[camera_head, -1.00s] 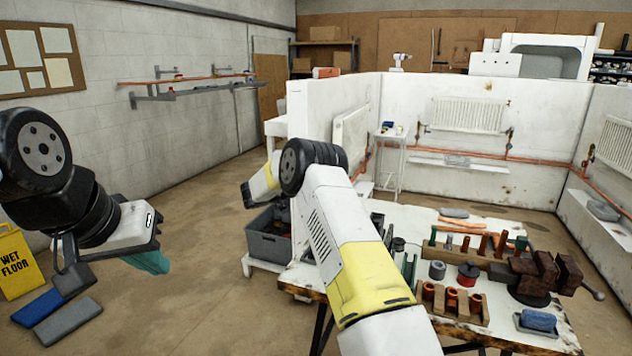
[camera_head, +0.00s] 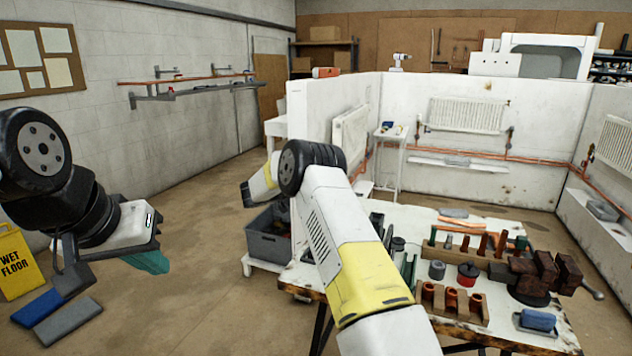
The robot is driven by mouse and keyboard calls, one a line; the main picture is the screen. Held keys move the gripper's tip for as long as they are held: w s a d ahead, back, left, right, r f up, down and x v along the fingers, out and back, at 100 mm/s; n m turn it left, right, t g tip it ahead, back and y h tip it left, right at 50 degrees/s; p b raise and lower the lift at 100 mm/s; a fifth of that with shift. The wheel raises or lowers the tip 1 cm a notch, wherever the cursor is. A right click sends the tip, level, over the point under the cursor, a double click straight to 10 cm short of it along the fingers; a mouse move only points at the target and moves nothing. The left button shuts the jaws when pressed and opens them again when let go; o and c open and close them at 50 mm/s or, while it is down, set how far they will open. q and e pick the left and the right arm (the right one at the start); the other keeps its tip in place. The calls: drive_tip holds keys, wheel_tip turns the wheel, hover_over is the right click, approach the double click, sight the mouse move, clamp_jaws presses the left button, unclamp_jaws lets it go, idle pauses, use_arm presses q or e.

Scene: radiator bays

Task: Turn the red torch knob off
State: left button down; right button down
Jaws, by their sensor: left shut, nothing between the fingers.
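I cannot pick out a torch with a red knob for certain. A small red and dark round item (camera_head: 467,275) stands on the workbench (camera_head: 480,337); it is too small to tell whether it has a knob. Small red fittings (camera_head: 170,91) also show at the wall rail on the left. My left gripper (camera_head: 150,263) hangs over the floor at the left, well away from the bench. It is shut and empty, with teal at its lower end. My right arm crosses the centre in front of the bench; its gripper does not show.
The bench holds a vice (camera_head: 545,272), a wooden fitting block (camera_head: 455,302), a blue sponge (camera_head: 538,320) and several tools. A grey crate (camera_head: 268,247) stands beside it. A wet floor sign (camera_head: 14,262) stands at the left.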

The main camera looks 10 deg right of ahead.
drive_tip(key=shift+f, duration=0.35)
drive_tip(key=c, duration=1.1)
unclamp_jaws()
drive_tip(key=shift+c, duration=0.2)
drive_tip(key=shift+o, duration=0.3)
drive_tip(key=shift+r, duration=0.15)
drive_tip(key=shift+r, duration=0.1)
drive_tip(key=v, duration=0.7)
drive_tip(key=shift+a, duration=0.4)
